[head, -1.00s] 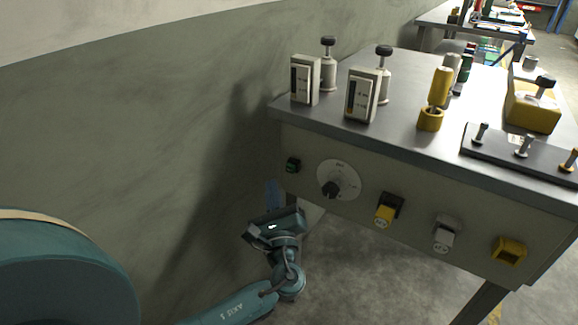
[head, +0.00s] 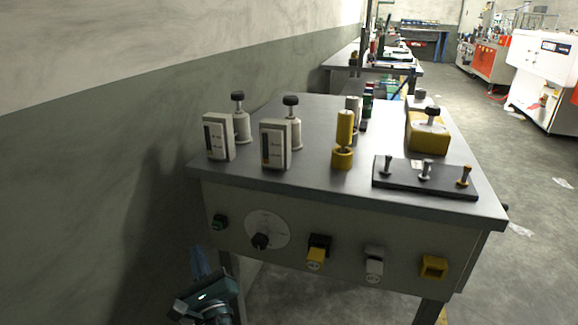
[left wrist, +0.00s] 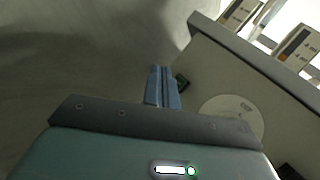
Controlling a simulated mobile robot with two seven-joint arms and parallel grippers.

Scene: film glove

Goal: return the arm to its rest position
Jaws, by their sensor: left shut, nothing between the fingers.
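My left gripper (head: 200,262) is at the lower left of the head view, low in front of the left end of the workbench's front panel (head: 340,240). In the left wrist view its blue fingers (left wrist: 161,87) are together with nothing between them. The green button (head: 220,222) on the panel is just up and right of the gripper; it also shows beside the fingertips in the left wrist view (left wrist: 181,83). The fingers appear apart from the panel, but the exact gap is hard to tell. My right gripper is not in view.
The panel also carries a round dial (head: 266,230), a yellow switch (head: 317,251), a grey switch (head: 375,263) and a yellow socket (head: 433,267). On the bench top (head: 300,185) stand meters, knobbed posts and a yellow block (head: 428,135). A wall (head: 80,180) rises at left; floor is open at right.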

